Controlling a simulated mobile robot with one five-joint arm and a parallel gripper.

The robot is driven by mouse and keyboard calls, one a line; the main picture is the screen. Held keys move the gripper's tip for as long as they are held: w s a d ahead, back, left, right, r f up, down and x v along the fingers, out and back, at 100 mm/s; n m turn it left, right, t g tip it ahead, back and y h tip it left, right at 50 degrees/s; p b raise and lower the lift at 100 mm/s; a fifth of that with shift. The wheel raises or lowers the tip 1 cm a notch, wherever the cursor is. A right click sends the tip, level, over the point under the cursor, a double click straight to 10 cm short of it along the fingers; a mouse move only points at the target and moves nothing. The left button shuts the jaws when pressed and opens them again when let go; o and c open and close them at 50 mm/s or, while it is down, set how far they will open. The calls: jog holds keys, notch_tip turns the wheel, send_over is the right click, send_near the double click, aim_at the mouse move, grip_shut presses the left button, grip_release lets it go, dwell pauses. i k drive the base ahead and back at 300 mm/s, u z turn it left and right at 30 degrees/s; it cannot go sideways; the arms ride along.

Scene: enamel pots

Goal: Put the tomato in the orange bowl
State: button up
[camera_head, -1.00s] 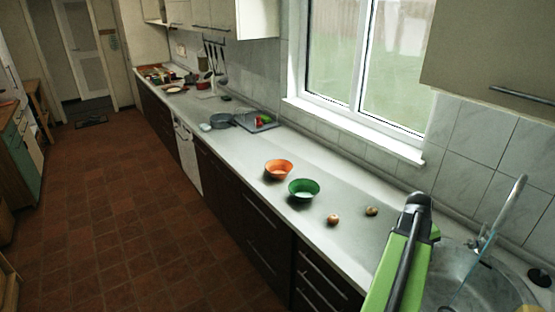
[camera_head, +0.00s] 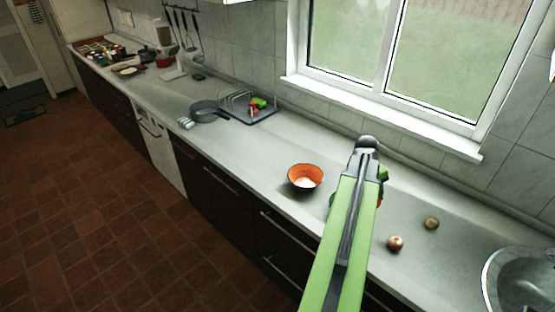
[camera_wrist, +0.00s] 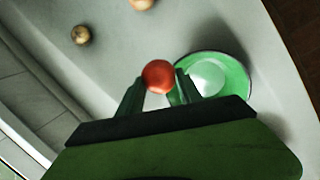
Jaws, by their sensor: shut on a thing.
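The tomato (camera_wrist: 158,76) is red and round, and it sits between the two fingers of my gripper (camera_wrist: 160,88) in the wrist view. My gripper is shut on it and holds it above the counter, close by the green bowl in that view. In the head view only a sliver of red shows beside my arm's end. The orange bowl is not in the wrist view.
The green bowl (camera_wrist: 218,82) is mostly hidden behind my arm in the head view. Two round onion-like things (camera_head: 395,243) (camera_head: 432,223) lie right of my arm. A sink (camera_head: 520,280) is at far right. A pan (camera_head: 207,110) and dish rack stand further left.

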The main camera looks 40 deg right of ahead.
aim_at(306, 183)
jog(key=i, duration=1.1)
